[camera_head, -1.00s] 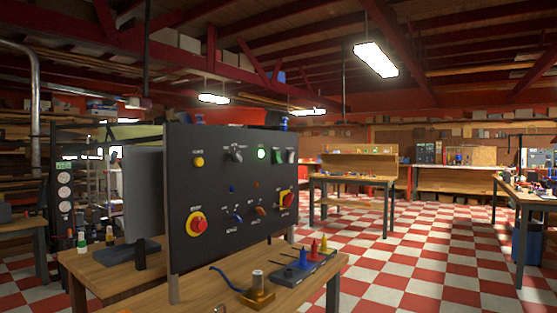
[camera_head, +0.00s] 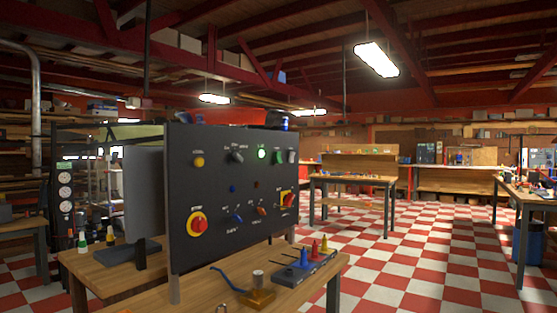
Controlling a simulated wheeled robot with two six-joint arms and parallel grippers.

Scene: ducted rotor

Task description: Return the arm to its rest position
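Neither of my grippers shows in the head view, and no part of my arms can be made out for sure. A dark upright control panel (camera_head: 225,180) stands on a wooden bench (camera_head: 130,285) just ahead.
On the bench before the panel are a brass-coloured block with a metal cylinder (camera_head: 258,297), a blue curved piece (camera_head: 226,279) and a dark holder with coloured cones (camera_head: 303,266). Small bottles (camera_head: 83,241) stand at left. The checkered floor (camera_head: 400,260) at right is open toward other benches (camera_head: 352,179).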

